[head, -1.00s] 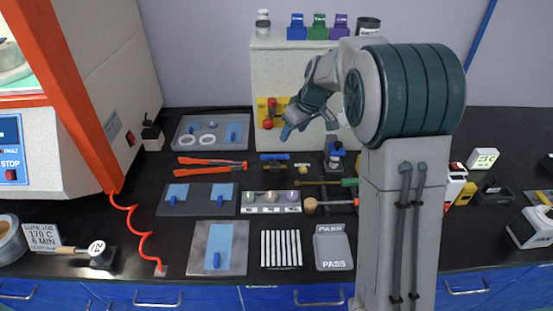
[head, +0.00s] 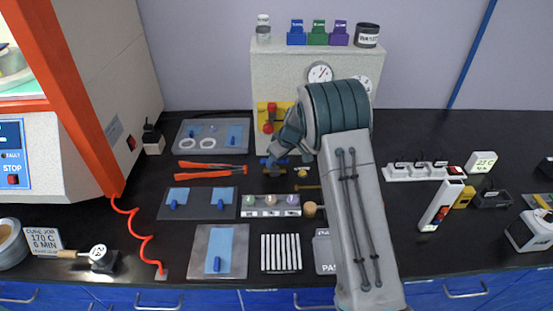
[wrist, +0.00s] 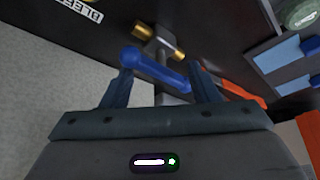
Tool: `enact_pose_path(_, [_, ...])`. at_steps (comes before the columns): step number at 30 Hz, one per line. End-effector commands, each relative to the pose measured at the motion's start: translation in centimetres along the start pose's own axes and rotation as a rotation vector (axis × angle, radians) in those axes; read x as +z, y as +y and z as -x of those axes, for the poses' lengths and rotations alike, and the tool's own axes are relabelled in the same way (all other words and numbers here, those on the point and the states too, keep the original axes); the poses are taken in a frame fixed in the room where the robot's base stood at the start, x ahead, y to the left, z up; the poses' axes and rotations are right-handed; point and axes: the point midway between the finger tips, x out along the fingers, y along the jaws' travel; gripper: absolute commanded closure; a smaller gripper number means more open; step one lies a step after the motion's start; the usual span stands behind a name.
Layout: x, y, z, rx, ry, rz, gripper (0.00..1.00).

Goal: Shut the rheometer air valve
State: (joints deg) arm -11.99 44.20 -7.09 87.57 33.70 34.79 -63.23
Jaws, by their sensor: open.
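A valve with a blue lever handle and brass ends (head: 272,161) sits on the bench in front of the light grey cabinet. In the wrist view its blue lever (wrist: 155,69) lies slanted across the space between my fingertips, with the brass fitting (wrist: 160,42) just beyond. My gripper (wrist: 160,82) is open, one finger near each end of the lever; I cannot tell whether either finger touches it. In the head view my gripper (head: 277,157) is low at the valve and partly hides it. A yellow plate with red handles (head: 272,115) is on the cabinet front.
The grey cabinet (head: 295,90) stands close behind the valve. Orange tongs (head: 210,170) lie left of it. A tray with white rings (head: 190,140) and a strip with coloured pieces (head: 270,208) are close by. A label reading "BLEE…" (wrist: 80,10) shows in the wrist view.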

Motion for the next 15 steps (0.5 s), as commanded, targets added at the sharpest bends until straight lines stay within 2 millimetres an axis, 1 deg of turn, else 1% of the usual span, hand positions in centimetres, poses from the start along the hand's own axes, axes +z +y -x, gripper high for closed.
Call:
enact_pose_path(3, [-0.1, 0.1, -1.1, 0.001, 0.000, 0.001, 0.45])
enact_pose_path(6, [0.0, 0.0, -1.6, 0.001, 0.001, 0.000, 0.45])
enact_pose_path(15, [0.0, 0.0, -1.9, 0.001, 0.001, 0.000, 0.45])
